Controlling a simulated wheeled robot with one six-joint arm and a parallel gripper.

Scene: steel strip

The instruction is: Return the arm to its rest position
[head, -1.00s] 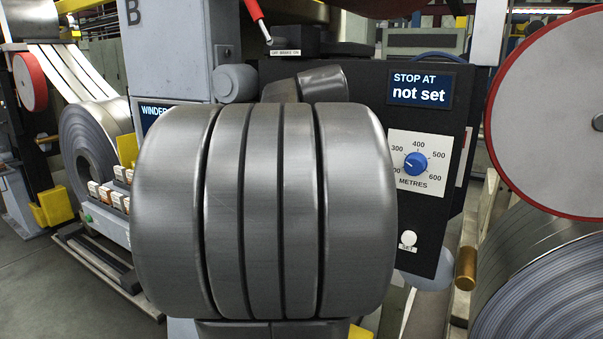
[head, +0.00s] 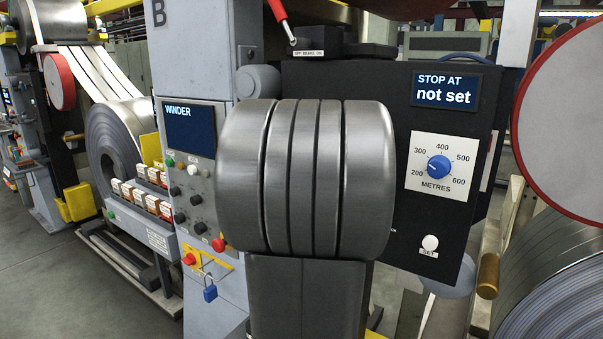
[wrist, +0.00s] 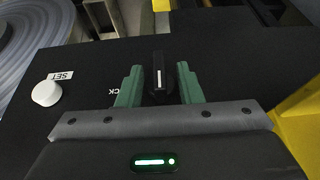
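My arm (head: 305,185) fills the middle of the head view, in front of the black control box (head: 345,80). My gripper is hidden behind it there. In the wrist view my gripper (wrist: 159,84) has its two green fingers apart. A black knob with a white line (wrist: 158,78) shows between them, with a gap on each side. I cannot tell how far ahead of the fingertips the knob is. Lettering ending in "CK" is partly covered by the left finger.
The box carries a "not set" display (head: 445,91), a blue metres dial (head: 439,167) and a white SET button (head: 430,242). The winder panel (head: 190,185) with a blue padlock (head: 210,291) stands left. A steel coil (head: 555,270) is close on the right. Open floor (head: 50,280) lies left.

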